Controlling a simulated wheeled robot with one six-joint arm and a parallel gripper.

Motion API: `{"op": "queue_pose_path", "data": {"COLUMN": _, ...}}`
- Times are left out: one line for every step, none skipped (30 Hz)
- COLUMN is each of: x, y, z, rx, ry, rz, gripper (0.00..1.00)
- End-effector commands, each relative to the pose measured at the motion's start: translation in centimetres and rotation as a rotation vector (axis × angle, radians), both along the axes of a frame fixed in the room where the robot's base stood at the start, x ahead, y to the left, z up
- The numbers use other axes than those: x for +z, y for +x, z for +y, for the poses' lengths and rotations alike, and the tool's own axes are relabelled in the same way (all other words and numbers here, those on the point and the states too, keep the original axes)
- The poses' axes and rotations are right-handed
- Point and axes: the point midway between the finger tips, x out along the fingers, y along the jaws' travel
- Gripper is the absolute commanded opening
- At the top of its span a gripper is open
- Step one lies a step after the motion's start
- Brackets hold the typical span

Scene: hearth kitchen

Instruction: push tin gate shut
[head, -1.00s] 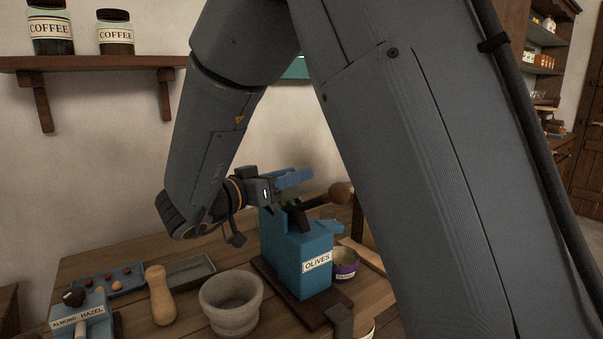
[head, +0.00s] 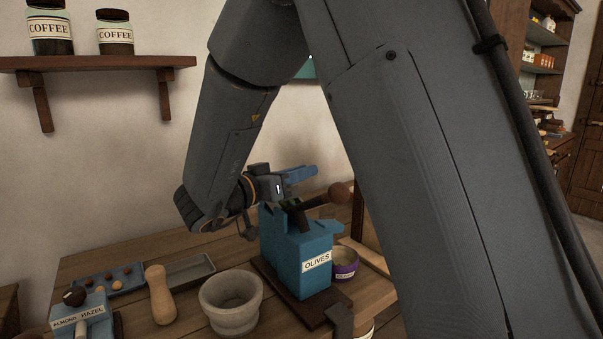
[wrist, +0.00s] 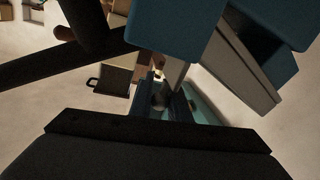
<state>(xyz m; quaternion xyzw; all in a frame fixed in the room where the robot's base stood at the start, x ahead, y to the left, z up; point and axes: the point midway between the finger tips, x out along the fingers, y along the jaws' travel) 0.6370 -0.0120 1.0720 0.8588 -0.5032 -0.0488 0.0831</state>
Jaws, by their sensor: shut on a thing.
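A blue press labelled OLIVES (head: 305,262) stands upright on a dark wooden base on the counter. Its dark lever (head: 318,203) ends in a round brown knob (head: 340,193). My gripper (head: 305,174), with blue fingers, is just above the top of the press and points right. In the wrist view the fingers (wrist: 172,104) are close together, with a small pale piece between them that I cannot identify. Blue blocks and a grey plate (wrist: 240,55) are close above them in that view. I cannot make out for certain which part is the tin gate.
A shelf with coffee jars (head: 95,63) hangs on the wall.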

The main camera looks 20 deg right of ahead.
Motion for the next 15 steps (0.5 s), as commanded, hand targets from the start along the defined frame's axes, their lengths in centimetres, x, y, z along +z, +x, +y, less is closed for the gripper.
{"op": "queue_pose_path", "data": {"x": -0.2, "y": 0.0, "z": 0.0, "rx": 0.0, "ry": 0.0, "rz": 0.001, "gripper": 0.0}}
{"op": "queue_pose_path", "data": {"x": -0.4, "y": 0.0, "z": 0.0, "rx": 0.0, "ry": -0.001, "rz": 0.002, "gripper": 0.0}}
{"op": "queue_pose_path", "data": {"x": -0.7, "y": 0.0, "z": 0.0, "rx": 0.0, "ry": -0.001, "rz": 0.003, "gripper": 0.0}}
{"op": "queue_pose_path", "data": {"x": -1.0, "y": 0.0, "z": 0.0, "rx": 0.0, "ry": -0.001, "rz": 0.003, "gripper": 0.0}}
{"op": "queue_pose_path", "data": {"x": -1.3, "y": 0.0, "z": 0.0, "rx": 0.0, "ry": -0.001, "rz": 0.003, "gripper": 0.0}}
{"op": "queue_pose_path", "data": {"x": -1.9, "y": 0.0, "z": 0.0, "rx": 0.0, "ry": -0.002, "rz": 0.004, "gripper": 0.0}}
{"op": "queue_pose_path", "data": {"x": -2.2, "y": 0.0, "z": 0.0, "rx": 0.0, "ry": -0.002, "rz": 0.003, "gripper": 0.0}}
{"op": "queue_pose_path", "data": {"x": -2.4, "y": 0.0, "z": 0.0, "rx": 0.0, "ry": -0.001, "rz": 0.003, "gripper": 0.0}}
{"op": "queue_pose_path", "data": {"x": -2.7, "y": 0.0, "z": 0.0, "rx": 0.0, "ry": -0.001, "rz": 0.002, "gripper": 0.0}}
{"op": "queue_pose_path", "data": {"x": -2.7, "y": 0.0, "z": 0.0, "rx": 0.0, "ry": -0.001, "rz": 0.002, "gripper": 0.0}}
{"op": "queue_pose_path", "data": {"x": -2.8, "y": 0.0, "z": 0.0, "rx": 0.0, "ry": 0.0, "rz": 0.001, "gripper": 0.0}}
{"op": "queue_pose_path", "data": {"x": -2.8, "y": 0.0, "z": 0.0, "rx": 0.0, "ry": 0.0, "rz": 0.001, "gripper": 0.0}}
{"op": "queue_pose_path", "data": {"x": -2.8, "y": 0.0, "z": 0.0, "rx": 0.0, "ry": 0.0, "rz": 0.002, "gripper": 0.0}}
{"op": "queue_pose_path", "data": {"x": -2.8, "y": 0.0, "z": 0.0, "rx": 0.0, "ry": 0.0, "rz": 0.002, "gripper": 0.0}}
{"op": "queue_pose_path", "data": {"x": -2.9, "y": 0.0, "z": 0.0, "rx": 0.0, "ry": 0.001, "rz": 0.003, "gripper": 0.0}}
